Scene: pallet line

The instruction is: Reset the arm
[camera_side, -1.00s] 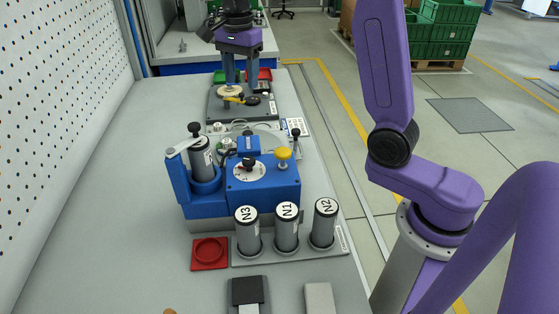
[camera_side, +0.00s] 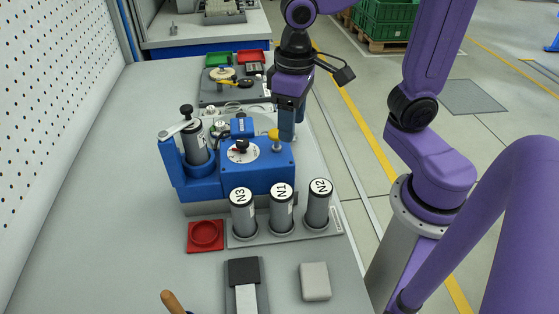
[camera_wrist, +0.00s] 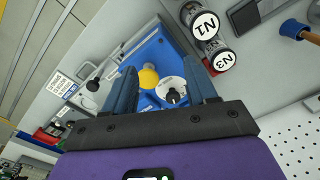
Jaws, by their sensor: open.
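My gripper (camera_side: 288,128) is open and empty. In the side view it hangs above the far right part of the blue fixture (camera_side: 262,178), near its yellow knob (camera_side: 274,134). In the wrist view (camera_wrist: 162,88) its two fingers are spread, with the yellow knob (camera_wrist: 148,78) and the white dial (camera_wrist: 171,89) between them in the picture. One finger mostly hides the other in the side view.
Cylinders N3 (camera_side: 243,213), N1 (camera_side: 282,210) and N2 (camera_side: 318,204) stand in a grey rack in front of the blue fixture. Another cylinder (camera_side: 194,142) stands in its left holder. A red tray (camera_side: 205,236) is beside the rack. The table's left side is clear.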

